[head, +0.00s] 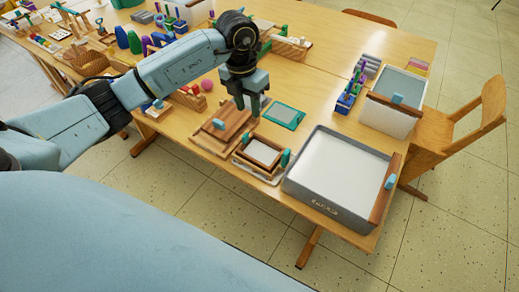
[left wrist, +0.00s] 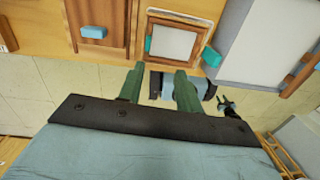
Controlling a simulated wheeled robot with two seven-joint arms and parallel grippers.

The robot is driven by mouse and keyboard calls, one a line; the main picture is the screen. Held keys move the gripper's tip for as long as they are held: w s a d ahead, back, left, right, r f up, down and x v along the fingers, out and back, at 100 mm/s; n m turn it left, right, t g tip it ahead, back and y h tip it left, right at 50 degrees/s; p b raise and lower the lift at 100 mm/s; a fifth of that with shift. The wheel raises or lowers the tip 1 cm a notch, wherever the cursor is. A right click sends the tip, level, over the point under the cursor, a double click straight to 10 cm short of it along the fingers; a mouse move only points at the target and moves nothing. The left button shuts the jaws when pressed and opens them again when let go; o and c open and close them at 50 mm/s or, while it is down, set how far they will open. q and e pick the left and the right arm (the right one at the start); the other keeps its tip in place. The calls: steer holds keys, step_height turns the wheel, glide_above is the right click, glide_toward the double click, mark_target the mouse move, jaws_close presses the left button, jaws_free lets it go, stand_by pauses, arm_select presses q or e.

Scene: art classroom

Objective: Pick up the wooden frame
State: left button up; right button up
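A small wooden frame (head: 242,157) with a white panel inside lies near the table's front edge, with green pieces at its sides. It also shows in the left wrist view (left wrist: 149,21), ahead of the fingers. Beside it on the left lies a wooden board (head: 215,130) with a light blue block on it. My left gripper (head: 248,106) points down above the table, behind the frame and near the board's right end. In the left wrist view its two green fingers (left wrist: 159,78) stand apart with nothing between them.
A teal-rimmed panel (head: 297,122) lies behind the frame. A large grey box (head: 315,190) with a white inside stands to the right. A white bin (head: 383,118), colored tools and a wooden chair (head: 436,128) are farther right. Many art items crowd the left.

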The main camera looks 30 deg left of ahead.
arm_select(q)
steer(key=a, duration=0.2)
glide_above(245, 135)
steer(key=shift+y, duration=0.4)
step_height(245, 135, down, 7)
steer(key=shift+s+a+r+b, duration=0.1)
steer(key=shift+a+b, duration=0.05)
steer(key=shift+b, duration=0.2)
steer(key=shift+f+b, duration=0.3)
steer(key=shift+f, duration=2.8)
jaws_close()
